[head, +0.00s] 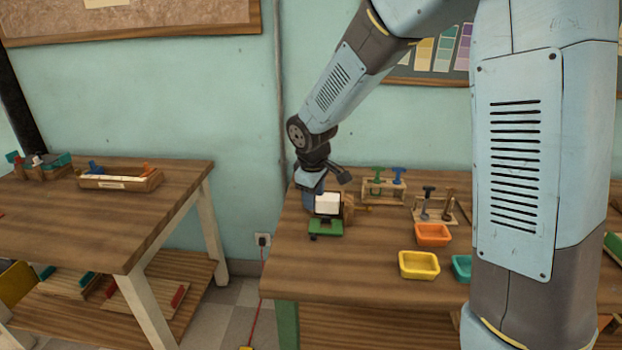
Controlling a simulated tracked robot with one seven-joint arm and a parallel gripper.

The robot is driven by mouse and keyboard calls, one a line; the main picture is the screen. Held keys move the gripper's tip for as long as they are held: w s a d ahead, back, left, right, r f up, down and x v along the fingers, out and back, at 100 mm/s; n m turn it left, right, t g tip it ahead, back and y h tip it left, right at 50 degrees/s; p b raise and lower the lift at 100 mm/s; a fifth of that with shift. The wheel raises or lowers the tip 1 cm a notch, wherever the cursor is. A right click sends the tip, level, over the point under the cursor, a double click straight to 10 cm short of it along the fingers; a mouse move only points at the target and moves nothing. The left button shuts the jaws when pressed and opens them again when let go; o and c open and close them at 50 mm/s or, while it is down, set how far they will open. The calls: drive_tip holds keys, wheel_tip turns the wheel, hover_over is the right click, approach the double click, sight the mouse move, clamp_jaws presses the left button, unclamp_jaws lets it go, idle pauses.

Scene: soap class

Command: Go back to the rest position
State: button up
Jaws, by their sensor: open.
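My arm reaches in from the upper right of the head view, and my gripper (314,188) hangs low over the left part of the right-hand workbench (350,277). It is open. It is close behind and above a white block (327,203) that sits on a small green stand (325,227). The fingers are small and partly hidden, so I cannot tell whether they touch the block or the stand. A wooden piece (348,208) stands just right of the block.
A wooden rack (383,190) holds green and blue handled tools, and another rack (440,213) holds darker ones. An orange tray (433,234), a yellow tray (419,264) and a teal tray (461,267) stand right of the stand. A second table (90,220) is at left.

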drive_tip(key=s+d+r+m+t, duration=0.2)
drive_tip(key=s+d+r+m, duration=0.7)
drive_tip(key=s+d+r, duration=0.9)
drive_tip(key=s+d+m, duration=0.3)
drive_tip(key=s, duration=0.4)
drive_tip(key=shift+s+d+f, duration=0.15)
drive_tip(key=shift+s+d, duration=0.05)
drive_tip(key=shift+d, duration=0.15)
